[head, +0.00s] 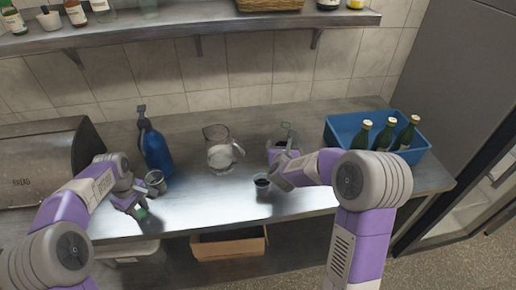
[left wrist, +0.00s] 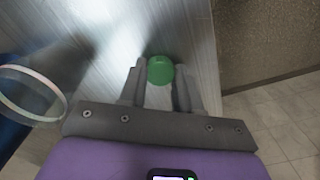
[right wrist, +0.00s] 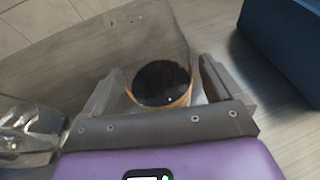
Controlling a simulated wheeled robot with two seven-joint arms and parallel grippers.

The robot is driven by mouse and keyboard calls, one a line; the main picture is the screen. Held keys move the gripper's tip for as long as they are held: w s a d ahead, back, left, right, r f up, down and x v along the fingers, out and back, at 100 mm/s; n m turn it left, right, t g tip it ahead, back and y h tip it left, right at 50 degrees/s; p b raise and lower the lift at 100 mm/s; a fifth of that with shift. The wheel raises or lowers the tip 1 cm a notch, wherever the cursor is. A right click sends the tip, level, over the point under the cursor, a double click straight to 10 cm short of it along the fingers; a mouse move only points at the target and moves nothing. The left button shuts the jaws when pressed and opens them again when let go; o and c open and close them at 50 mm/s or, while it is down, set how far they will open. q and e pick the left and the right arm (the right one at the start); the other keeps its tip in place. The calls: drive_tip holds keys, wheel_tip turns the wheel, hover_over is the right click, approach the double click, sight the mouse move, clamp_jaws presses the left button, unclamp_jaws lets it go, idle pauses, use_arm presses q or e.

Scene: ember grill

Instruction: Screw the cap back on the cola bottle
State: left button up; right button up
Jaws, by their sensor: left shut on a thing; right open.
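A green cap (head: 141,213) is pinched by my left gripper (head: 134,206) above the front left edge of the steel counter. In the left wrist view the cap (left wrist: 160,70) sits between the fingertips. My right gripper (right wrist: 161,70) is open. A round dark-topped thing with an amber rim (right wrist: 163,86) is between its fingers in the right wrist view, with a gap on the right side; I cannot tell whether it is the cola bottle. No cola bottle stands out clearly in the head view, where my right arm hides part of the counter.
A glass jug (head: 219,158) is mid-counter. A blue spray bottle (head: 157,152) and an empty glass (head: 155,181) stand near my left gripper. A blue crate (head: 414,155) holds green bottles at right.

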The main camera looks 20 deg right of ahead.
sight(286, 126)
drive_tip(key=c, duration=1.4)
drive_tip(key=shift+r, duration=0.2)
